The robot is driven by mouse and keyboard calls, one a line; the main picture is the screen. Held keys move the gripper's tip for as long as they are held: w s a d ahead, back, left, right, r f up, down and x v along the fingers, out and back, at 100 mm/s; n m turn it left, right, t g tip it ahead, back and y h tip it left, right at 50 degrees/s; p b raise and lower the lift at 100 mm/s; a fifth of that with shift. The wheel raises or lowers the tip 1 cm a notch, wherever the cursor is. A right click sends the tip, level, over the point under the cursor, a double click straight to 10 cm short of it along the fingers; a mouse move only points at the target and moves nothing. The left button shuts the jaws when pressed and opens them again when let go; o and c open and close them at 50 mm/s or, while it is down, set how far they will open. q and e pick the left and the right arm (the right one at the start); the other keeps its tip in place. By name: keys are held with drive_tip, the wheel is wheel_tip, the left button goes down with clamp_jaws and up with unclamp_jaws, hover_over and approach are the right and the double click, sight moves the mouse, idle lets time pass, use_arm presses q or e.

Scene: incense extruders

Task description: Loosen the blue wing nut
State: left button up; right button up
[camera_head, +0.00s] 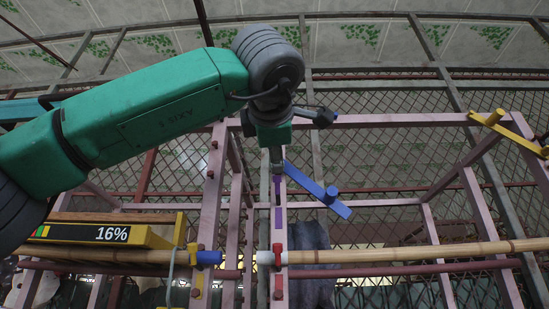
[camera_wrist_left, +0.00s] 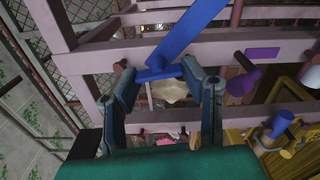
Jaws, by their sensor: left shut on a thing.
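The blue wing nut (camera_wrist_left: 158,73) shows in the left wrist view as a short blue piece lying between my left gripper's fingertips (camera_wrist_left: 160,80). A long blue bar (camera_wrist_left: 187,30) runs from it up and right. In the head view the slanting blue bar (camera_head: 305,182) with a round knob (camera_head: 331,195) is at the pink frame, just right of my left gripper (camera_head: 278,166). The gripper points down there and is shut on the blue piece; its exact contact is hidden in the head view. My right gripper is not in view.
Pink upright posts (camera_head: 211,190) and beams surround the gripper. A bamboo pole (camera_head: 420,250) crosses below, with a blue collar (camera_head: 208,258) and a red clamp (camera_head: 278,257). A yellow-edged box (camera_head: 90,233) reading 16% sits lower left. A yellow bar (camera_head: 515,133) is upper right.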

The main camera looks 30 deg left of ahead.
use_arm(q)
drive_tip(key=shift+w+f, duration=0.1)
drive_tip(key=shift+f, duration=0.05)
drive_tip(key=o, duration=1.2)
drive_tip(key=shift+c, duration=0.2)
drive_tip(key=shift+w, duration=0.4)
drive_tip(key=v, duration=1.1)
drive_tip(key=shift+s+d, duration=0.2)
drive_tip(key=shift+s, duration=0.15)
drive_tip(key=shift+a+f, duration=0.15)
